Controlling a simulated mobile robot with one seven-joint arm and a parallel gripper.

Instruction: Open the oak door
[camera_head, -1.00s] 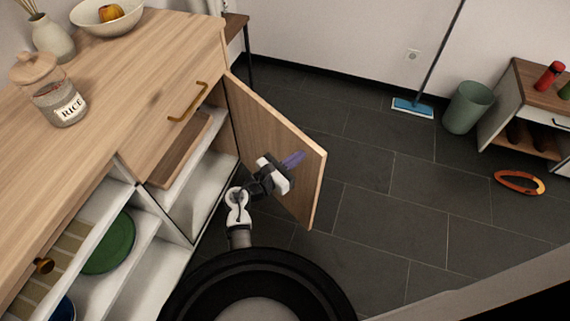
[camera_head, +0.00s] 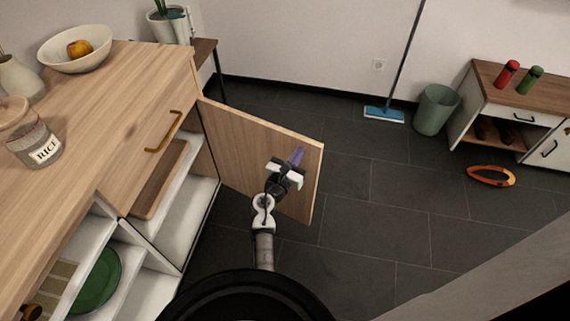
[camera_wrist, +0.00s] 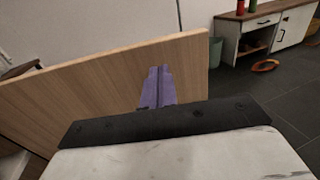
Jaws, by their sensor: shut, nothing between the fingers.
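The oak door (camera_head: 238,150) stands swung well out from the cabinet, hinged at its left edge beside the open compartment. Its inner face is toward me, and it also fills much of the wrist view (camera_wrist: 85,88). My gripper (camera_head: 297,157) is in front of this inner face, near the door's free edge. Its purple fingers (camera_wrist: 158,86) are shut with nothing between them and point at the door. I cannot tell whether the fingertips touch the wood. The door's outer face and its handle are hidden.
The cabinet (camera_head: 150,75) holds a wooden tray (camera_head: 160,180) and a green plate (camera_head: 97,281). A rice jar (camera_head: 35,145) and a bowl (camera_head: 75,52) stand on top. A mop (camera_head: 384,114), a bin (camera_head: 436,110) and an orange ring-shaped object (camera_head: 491,176) are beyond. Dark floor is clear right of the door.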

